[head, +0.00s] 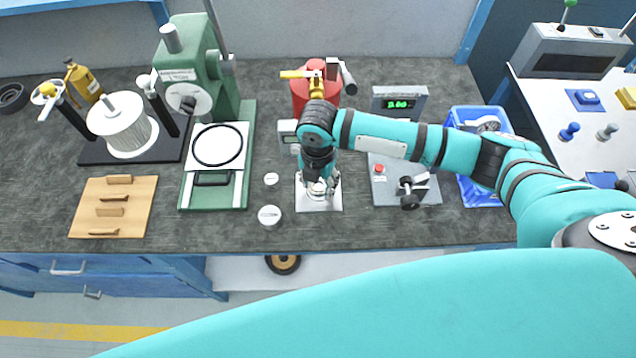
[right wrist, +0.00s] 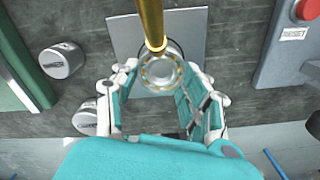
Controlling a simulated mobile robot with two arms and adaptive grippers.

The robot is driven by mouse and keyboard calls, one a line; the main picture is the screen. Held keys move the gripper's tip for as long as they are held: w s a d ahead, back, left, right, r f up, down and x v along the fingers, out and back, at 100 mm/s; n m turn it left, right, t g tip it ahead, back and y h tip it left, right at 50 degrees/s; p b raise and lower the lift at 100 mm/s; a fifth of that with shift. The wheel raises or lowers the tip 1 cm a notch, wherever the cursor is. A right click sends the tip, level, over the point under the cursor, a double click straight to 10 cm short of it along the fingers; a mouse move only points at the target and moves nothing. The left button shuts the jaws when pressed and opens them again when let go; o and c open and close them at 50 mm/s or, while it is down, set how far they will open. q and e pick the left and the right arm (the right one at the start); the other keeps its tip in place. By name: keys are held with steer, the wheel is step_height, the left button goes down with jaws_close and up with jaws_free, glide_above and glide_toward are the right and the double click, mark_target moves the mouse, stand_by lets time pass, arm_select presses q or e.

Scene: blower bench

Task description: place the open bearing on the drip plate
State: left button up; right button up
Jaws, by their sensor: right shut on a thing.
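The open bearing (right wrist: 161,74), a pale metal ring with brass-coloured balls showing, sits between the fingers of my right gripper (right wrist: 160,82) in the right wrist view. The gripper is shut on it. In the head view my right gripper (head: 319,187) points down over the drip plate (head: 319,204), a bright square metal plate on the bench. The plate (right wrist: 192,35) also lies behind the bearing in the right wrist view. I cannot tell whether the bearing touches the plate. In the head view the gripper mostly hides the bearing. My left gripper is out of view.
A brass tube (right wrist: 151,22) reaches close above the bearing. Behind the plate stands a red can (head: 312,92) with brass fittings. Round grey-white pieces (head: 270,216) lie left of the plate, and a grey control unit (head: 403,185) stands right. Bench shows free at the front.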

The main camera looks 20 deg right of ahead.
steer(key=shift+w+f, duration=0.1)
steer(key=shift+f, duration=0.65)
steer(key=shift+f, duration=0.15)
steer(key=o, duration=1.2)
steer(key=shift+o, duration=0.2)
step_height(320, 180, up, 12)
steer(key=shift+b, duration=0.3)
